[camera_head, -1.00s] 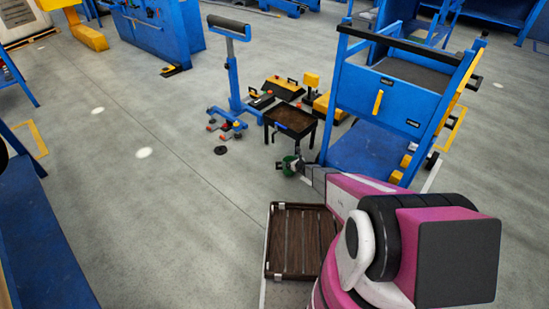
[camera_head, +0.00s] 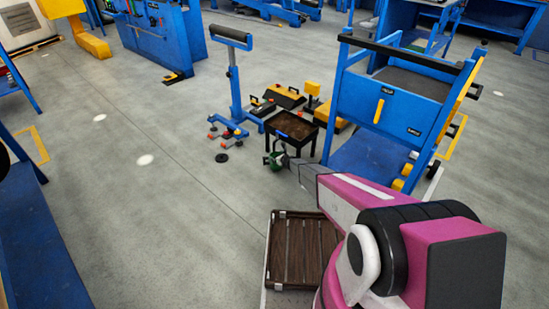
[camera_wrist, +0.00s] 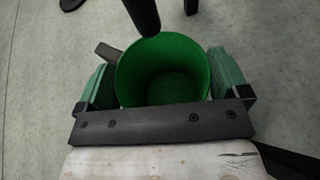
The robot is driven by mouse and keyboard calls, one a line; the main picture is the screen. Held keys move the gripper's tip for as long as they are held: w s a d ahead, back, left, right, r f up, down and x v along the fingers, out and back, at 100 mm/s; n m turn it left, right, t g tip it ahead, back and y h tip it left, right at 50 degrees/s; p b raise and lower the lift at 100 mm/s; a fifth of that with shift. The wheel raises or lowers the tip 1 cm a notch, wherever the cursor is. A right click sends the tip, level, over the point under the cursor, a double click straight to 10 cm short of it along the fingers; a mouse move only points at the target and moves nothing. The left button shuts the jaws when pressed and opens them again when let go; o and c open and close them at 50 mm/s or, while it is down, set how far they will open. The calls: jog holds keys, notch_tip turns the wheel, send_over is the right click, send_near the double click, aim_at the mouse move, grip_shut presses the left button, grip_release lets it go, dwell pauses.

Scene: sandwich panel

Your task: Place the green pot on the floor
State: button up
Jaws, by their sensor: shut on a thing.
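The green pot (camera_wrist: 163,72) is in the middle of the wrist view, seen from above, its open top and empty inside showing. A dark handle-like piece (camera_wrist: 107,51) sticks out at its left. My gripper (camera_wrist: 163,85) is shut on the pot, with a ribbed green finger pad on each side. In the head view the pot (camera_head: 272,159) is small, at the end of my arm, in front of the small dark table. Grey floor (camera_wrist: 45,60) shows around it. I cannot tell whether the pot's base touches the floor.
The small dark table (camera_head: 291,130) stands just behind the pot; its legs show at the top of the wrist view. A blue cart (camera_head: 385,105) is to the right and a blue roller stand (camera_head: 234,85) behind left. Floor (camera_head: 190,210) at left is clear.

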aim_at(273, 155)
jog(key=x, duration=0.3)
jog(key=shift+d+f, duration=0.1)
jog(key=shift+f, duration=0.1)
jog(key=shift+f, duration=0.2)
jog(key=o, duration=1.2)
jog(key=shift+s+r, duration=0.1)
jog(key=shift+r, duration=0.05)
